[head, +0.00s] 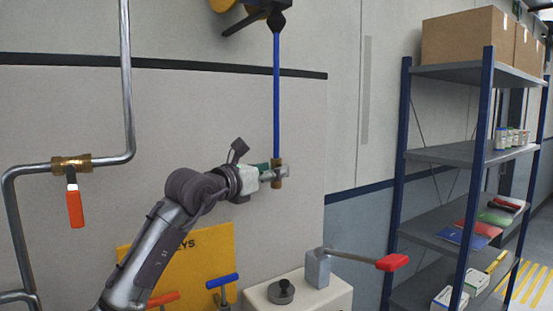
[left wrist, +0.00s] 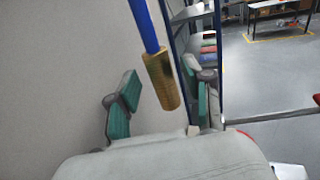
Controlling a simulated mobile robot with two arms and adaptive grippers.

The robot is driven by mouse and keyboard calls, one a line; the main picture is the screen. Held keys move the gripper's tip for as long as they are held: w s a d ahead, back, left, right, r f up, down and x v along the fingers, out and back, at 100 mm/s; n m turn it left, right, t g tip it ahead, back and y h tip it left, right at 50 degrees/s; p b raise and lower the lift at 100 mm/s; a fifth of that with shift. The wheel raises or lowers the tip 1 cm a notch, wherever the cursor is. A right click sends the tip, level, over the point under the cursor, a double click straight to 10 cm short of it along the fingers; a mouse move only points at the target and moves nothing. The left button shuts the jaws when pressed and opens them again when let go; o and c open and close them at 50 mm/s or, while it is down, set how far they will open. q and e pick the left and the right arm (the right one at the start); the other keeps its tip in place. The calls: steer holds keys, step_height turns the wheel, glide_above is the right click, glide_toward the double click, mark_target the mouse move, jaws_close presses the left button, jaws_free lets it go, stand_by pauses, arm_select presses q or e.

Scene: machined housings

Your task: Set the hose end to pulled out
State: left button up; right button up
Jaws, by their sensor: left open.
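A blue hose (head: 276,95) hangs straight down from a reel at the top of the head view. Its brass hose end (head: 277,181) is at my left gripper (head: 272,172). In the left wrist view the brass hose end (left wrist: 162,80) hangs below the blue hose (left wrist: 143,25), between the two green-padded fingers of my left gripper (left wrist: 163,100). The fingers are open, with a gap visible on each side of the brass. My right gripper is not in view.
The yellow and black reel (head: 240,15) is cut off by the top edge. A brass valve with an orange handle (head: 74,205) is on the pipe at left. A red-tipped lever (head: 390,263) sticks out at lower right. A loaded shelf rack (head: 447,155) stands at right.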

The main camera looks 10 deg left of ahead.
arm_select(q)
steer(key=shift+w+d+r, duration=0.25)
steer(key=shift+w+d, duration=0.15)
steer(key=shift+w, duration=0.25)
steer(key=shift+w+d+f, duration=0.1)
steer(key=shift+w+f, duration=0.05)
steer(key=shift+w, duration=0.1)
jaws_close()
